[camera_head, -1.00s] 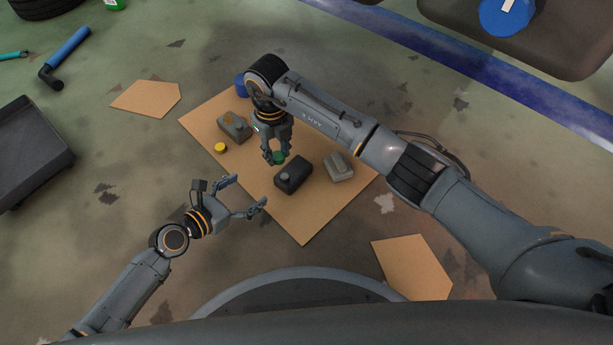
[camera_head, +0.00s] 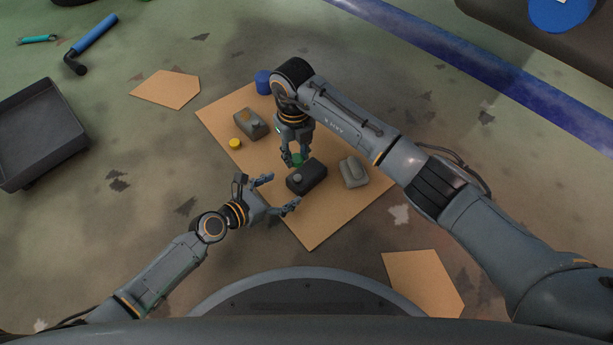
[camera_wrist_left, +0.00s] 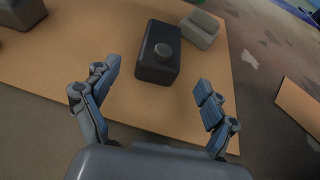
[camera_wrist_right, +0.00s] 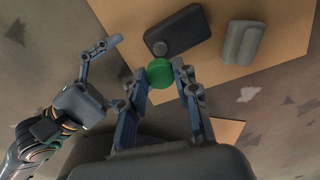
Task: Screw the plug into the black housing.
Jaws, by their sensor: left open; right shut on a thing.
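The black housing (camera_head: 309,180) stands on the cardboard sheet, with a round grey feature on top; it also shows in the left wrist view (camera_wrist_left: 148,70) and the right wrist view (camera_wrist_right: 185,28). My right gripper (camera_head: 294,160) is shut on a green plug (camera_wrist_right: 160,72), just beyond the housing in the head view. The plug looks beside the housing's round top; its height above it is unclear. My left gripper (camera_head: 281,193) is open and empty, its fingers towards the housing's near left side, apart from it. It also shows in the left wrist view (camera_wrist_left: 160,85).
A light grey block (camera_head: 354,171) stands right of the housing. Another grey block (camera_head: 250,124), a yellow cap (camera_head: 235,143) and a blue cylinder (camera_head: 263,82) lie at the sheet's far left part. A dark tray (camera_head: 40,130) is at far left. The sheet's near corner (camera_head: 312,235) is clear.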

